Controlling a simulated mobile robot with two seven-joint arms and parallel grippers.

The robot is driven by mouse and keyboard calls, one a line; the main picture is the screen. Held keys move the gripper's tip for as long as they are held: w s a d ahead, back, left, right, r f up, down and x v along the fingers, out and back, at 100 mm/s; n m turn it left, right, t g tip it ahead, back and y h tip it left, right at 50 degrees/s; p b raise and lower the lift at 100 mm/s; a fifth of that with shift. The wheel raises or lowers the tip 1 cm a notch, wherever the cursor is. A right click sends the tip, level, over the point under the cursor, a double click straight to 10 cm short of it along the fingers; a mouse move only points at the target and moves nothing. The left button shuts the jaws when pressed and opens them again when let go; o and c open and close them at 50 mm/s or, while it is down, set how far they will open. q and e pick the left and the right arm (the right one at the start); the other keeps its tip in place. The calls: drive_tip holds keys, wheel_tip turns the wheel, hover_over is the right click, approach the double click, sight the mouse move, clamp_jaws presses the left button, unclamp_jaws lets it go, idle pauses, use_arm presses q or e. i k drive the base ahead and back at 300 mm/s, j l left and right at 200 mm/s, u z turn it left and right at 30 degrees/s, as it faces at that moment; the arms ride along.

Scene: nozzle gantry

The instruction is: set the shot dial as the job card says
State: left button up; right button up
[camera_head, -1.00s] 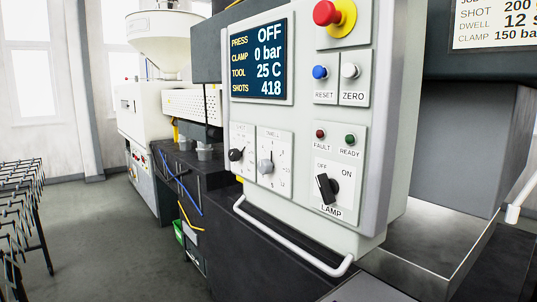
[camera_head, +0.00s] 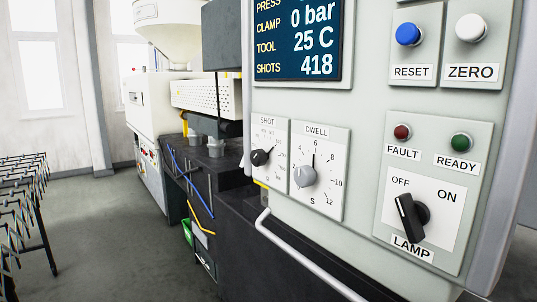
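The shot dial (camera_head: 260,157) is a black knob on a white plate labelled SHOT, at the lower left of the control panel. Its pointer seems to aim up and to the right; the numbers around it are too small to read surely. The dwell dial (camera_head: 305,175), a grey knob, sits just right of it, with its pointer up near 6. The job card is out of view now. Neither of my grippers is in view.
A display (camera_head: 298,40) reads 0 bar, 25 C and 418 shots. Blue RESET (camera_head: 408,34) and white ZERO (camera_head: 470,28) buttons and a black LAMP switch (camera_head: 408,217) are on the panel. A pale handrail (camera_head: 300,262) runs below the dials.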

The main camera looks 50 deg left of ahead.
sight(258, 157)
drive_tip(key=j+z, duration=0.4)
drive_tip(key=j, duration=1.55)
